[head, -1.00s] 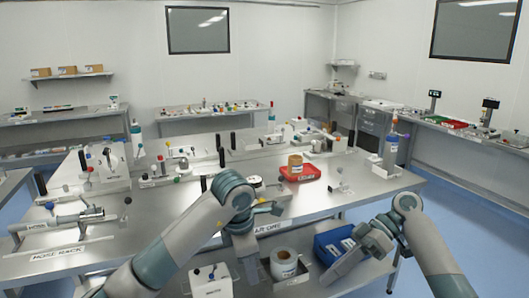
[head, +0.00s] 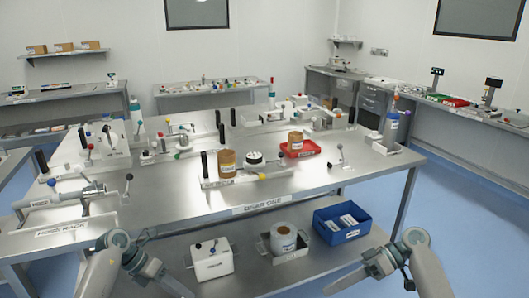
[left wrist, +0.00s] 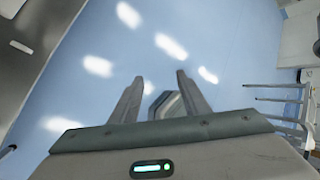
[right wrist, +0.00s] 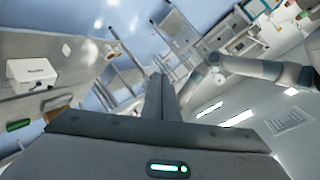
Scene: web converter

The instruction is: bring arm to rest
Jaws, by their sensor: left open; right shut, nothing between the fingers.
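My left arm (head: 118,245) is low at the bottom left of the head view, in front of the bench. My right gripper (head: 334,287) is low at the bottom right of the head view, in front of the lower shelf. In the right wrist view its fingers (right wrist: 160,85) are together with nothing between them. Neither gripper touches anything that I can see.
The steel bench (head: 330,178) stands ahead. On it are a brown roll (head: 227,170), a red tray (head: 301,149) and several levers. The lower shelf holds a white box (head: 212,262), a white roll (head: 283,240) and a blue bin (head: 342,222). Blue floor (head: 465,215) is free at right.

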